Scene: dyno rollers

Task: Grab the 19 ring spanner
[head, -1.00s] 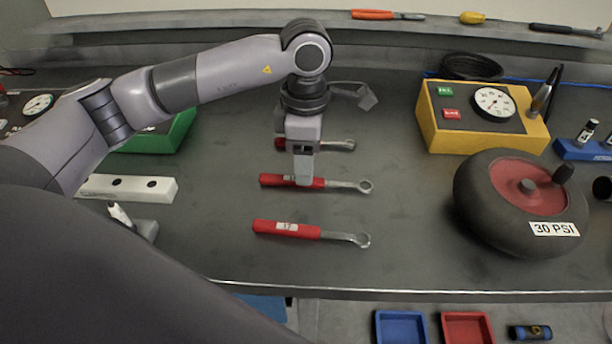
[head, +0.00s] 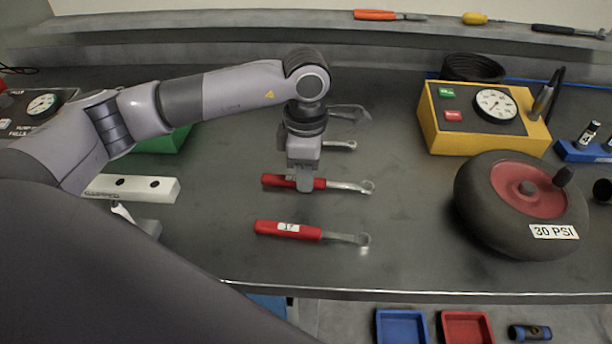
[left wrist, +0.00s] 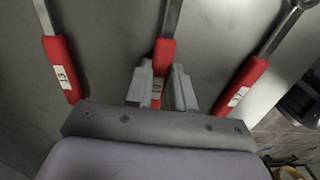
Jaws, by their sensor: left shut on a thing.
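Three red-handled ring spanners lie in a column on the grey bench. My left gripper (head: 305,186) is over the middle spanner (head: 348,186) and shut on its red handle. In the left wrist view, the fingers (left wrist: 161,90) stand on both sides of this handle (left wrist: 163,55). Its white label is partly hidden between the fingers and seems to read 19. The near spanner (head: 285,230) seems labelled 17; it also shows in the left wrist view (left wrist: 243,82). The far spanner (head: 340,145) is mostly hidden behind the gripper; its label in the left wrist view (left wrist: 62,68) seems to read 13.
A black wheel (head: 520,205) marked 30 PSI and a yellow gauge box (head: 440,130) stand to the right. A white block (head: 135,189) and a green box (head: 160,142) are at left. Blue and red trays (head: 466,327) lie below the bench's front edge.

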